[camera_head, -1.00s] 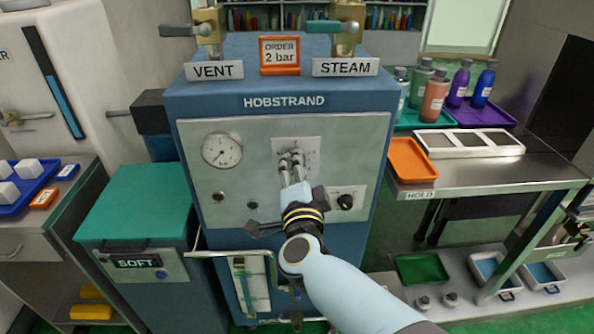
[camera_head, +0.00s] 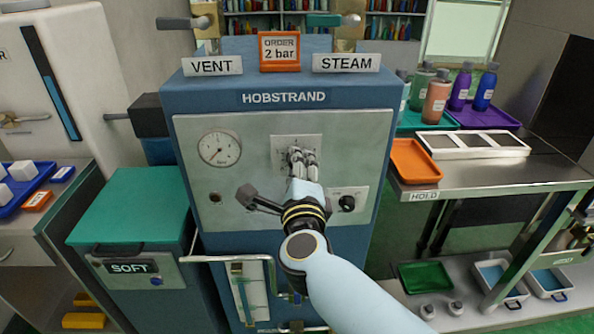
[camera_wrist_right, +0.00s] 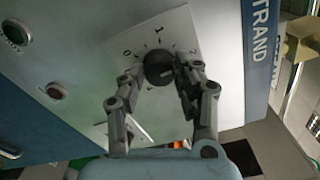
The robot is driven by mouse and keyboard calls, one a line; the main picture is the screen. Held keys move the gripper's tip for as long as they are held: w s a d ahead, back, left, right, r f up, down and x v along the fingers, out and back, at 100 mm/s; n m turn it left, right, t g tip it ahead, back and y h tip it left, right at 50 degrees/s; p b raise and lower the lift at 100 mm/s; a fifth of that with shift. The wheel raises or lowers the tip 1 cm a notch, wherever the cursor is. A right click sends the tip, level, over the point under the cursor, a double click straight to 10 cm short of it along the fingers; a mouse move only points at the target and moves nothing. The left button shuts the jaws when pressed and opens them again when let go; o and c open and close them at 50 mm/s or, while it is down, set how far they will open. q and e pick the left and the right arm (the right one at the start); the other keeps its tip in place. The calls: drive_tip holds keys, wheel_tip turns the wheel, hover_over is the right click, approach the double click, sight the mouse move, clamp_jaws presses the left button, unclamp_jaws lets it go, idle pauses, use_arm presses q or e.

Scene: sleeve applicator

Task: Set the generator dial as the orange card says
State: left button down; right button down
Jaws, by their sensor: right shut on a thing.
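The orange card (camera_head: 280,50) on top of the blue generator (camera_head: 270,85) reads "ORDER 2 bar". My right gripper (camera_head: 302,158) is at the generator's grey front panel, shut on the dial, which its fingers largely cover in the head view. In the right wrist view, the dark round dial (camera_wrist_right: 159,67) sits between the two fingers of my gripper (camera_wrist_right: 163,76). Tick marks and a numeral 1 show on its white plate (camera_wrist_right: 135,45). I cannot tell where the dial points. My left gripper is not in view.
A round gauge (camera_head: 220,148) is left of the dial, and a black knob (camera_head: 347,203) is lower right. VENT and STEAM valves stand on top. A teal SOFT bin (camera_head: 130,205) is left; a bench with an orange tray (camera_head: 414,160) and bottles is right.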

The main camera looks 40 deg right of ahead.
drive_tip(key=shift+f+m, duration=0.1)
drive_tip(key=shift+m, duration=0.3)
drive_tip(key=c, duration=0.9)
unclamp_jaws()
drive_tip(key=shift+c, duration=0.2)
